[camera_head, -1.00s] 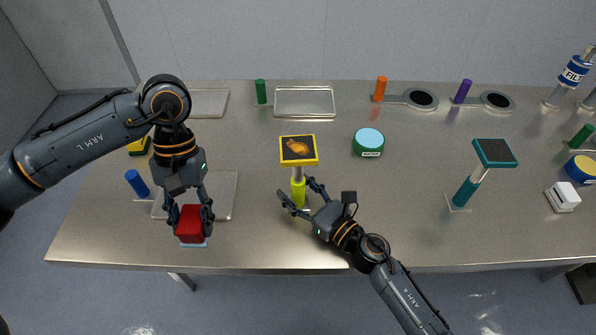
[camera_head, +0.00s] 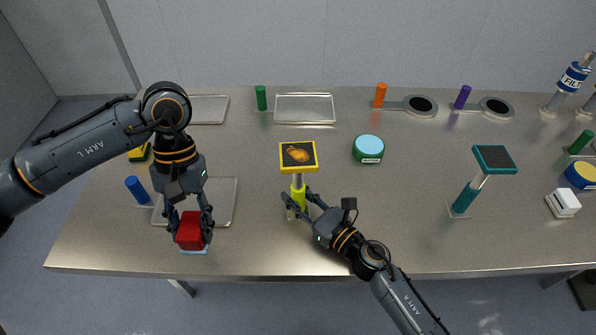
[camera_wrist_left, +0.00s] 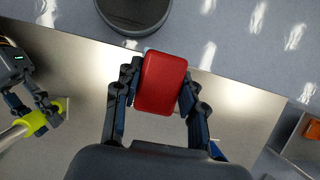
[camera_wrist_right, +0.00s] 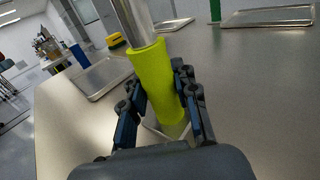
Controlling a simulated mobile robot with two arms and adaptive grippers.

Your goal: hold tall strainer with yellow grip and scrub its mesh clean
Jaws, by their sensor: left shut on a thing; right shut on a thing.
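The tall strainer stands upright on the table, with a bright yellow grip (camera_head: 298,198) and a square yellow-framed mesh head (camera_head: 298,155) on top. A brown-orange smear lies on its dark mesh. My right gripper (camera_head: 297,207) is shut on the yellow grip, which also fills the right wrist view (camera_wrist_right: 158,85). My left gripper (camera_head: 190,233) is shut on a red block (camera_head: 189,232) with a pale blue underside, probably a scrubber, near the front left edge. The block shows between the fingers in the left wrist view (camera_wrist_left: 160,82).
A teal-gripped strainer (camera_head: 494,159) stands at right. Flat trays (camera_head: 305,109) and round strainers (camera_head: 420,105) lie at the back. A blue-handled tray (camera_head: 222,205) lies beside my left gripper.

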